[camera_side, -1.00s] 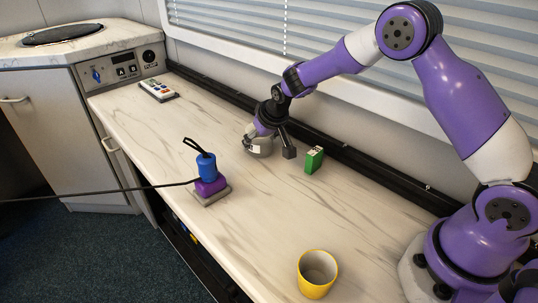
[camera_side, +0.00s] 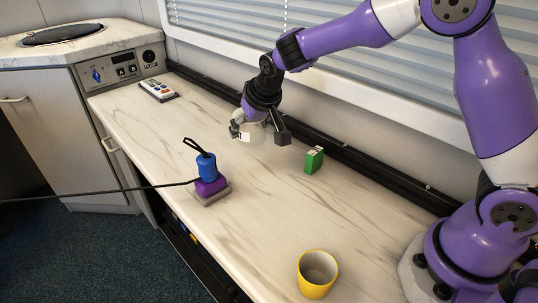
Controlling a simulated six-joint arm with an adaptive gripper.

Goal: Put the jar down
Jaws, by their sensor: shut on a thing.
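The jar (camera_side: 253,137) is a pale, see-through thing with a white label. It is partly hidden by my gripper (camera_side: 259,132). My gripper is shut on the jar, one dark finger on its left and one on its right. The jar seems to hang above the marble-look counter (camera_side: 300,212), near its back edge. The exact gap to the counter is hard to judge.
A green box (camera_side: 314,160) stands right of the jar. A blue and purple plug-like thing (camera_side: 207,170) with a black cable sits to the left on the counter. A yellow cup (camera_side: 317,274) stands at the front. A remote (camera_side: 158,90) lies at the back left.

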